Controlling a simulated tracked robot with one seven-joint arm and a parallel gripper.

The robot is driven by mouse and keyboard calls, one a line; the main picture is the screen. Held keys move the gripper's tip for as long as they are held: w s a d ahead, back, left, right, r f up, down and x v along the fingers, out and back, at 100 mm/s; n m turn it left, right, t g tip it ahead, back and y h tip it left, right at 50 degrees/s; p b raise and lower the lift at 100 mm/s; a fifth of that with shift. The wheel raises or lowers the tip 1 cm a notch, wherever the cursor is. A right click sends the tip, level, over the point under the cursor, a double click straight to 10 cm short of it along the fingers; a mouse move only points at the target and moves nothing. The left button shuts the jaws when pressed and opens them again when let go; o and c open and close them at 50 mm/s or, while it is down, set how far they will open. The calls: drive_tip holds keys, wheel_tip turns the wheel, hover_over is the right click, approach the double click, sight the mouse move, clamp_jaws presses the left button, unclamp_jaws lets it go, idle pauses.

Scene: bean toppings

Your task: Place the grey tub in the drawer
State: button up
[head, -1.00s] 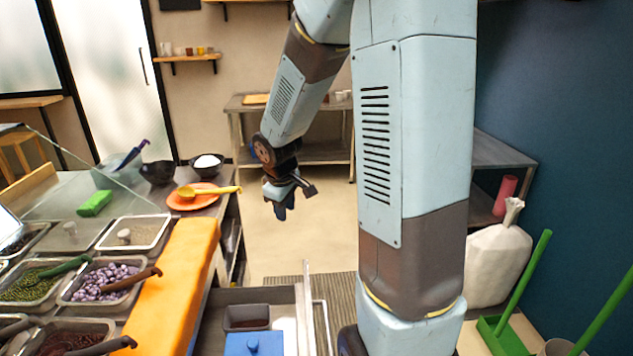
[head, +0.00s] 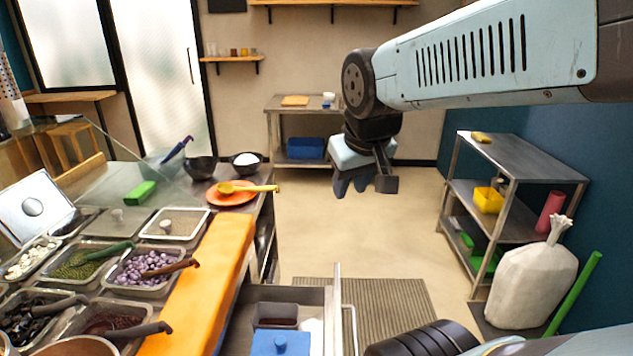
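The open drawer (head: 337,300) juts out at the bottom middle of the head view, beside the counter. A dark grey tub (head: 277,309) with something brown in it sits inside the drawer, behind a blue lidded tub (head: 281,343). I cannot tell whether this is the grey tub of the task; no other clear grey tub shows. My gripper (head: 352,188) hangs in the air over the floor, well beyond the drawer, pointing down. Its dark fingertips look a little apart, with nothing between them.
Food pans with scoops fill the counter at left, beside an orange board (head: 205,290). An orange plate (head: 231,194) with a yellow ladle and dark bowls stand farther back. A metal shelf (head: 517,178) and white sack (head: 532,280) stand at right. The middle floor is clear.

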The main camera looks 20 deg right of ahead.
drive_tip(key=s, duration=0.2)
drive_tip(key=s+r, duration=0.1)
drive_tip(key=shift+s+a+m+y, duration=0.2)
drive_tip(key=shift+a+m+y, duration=0.1)
drive_tip(key=shift+a+m, duration=0.1)
drive_tip(key=shift+s, duration=0.1)
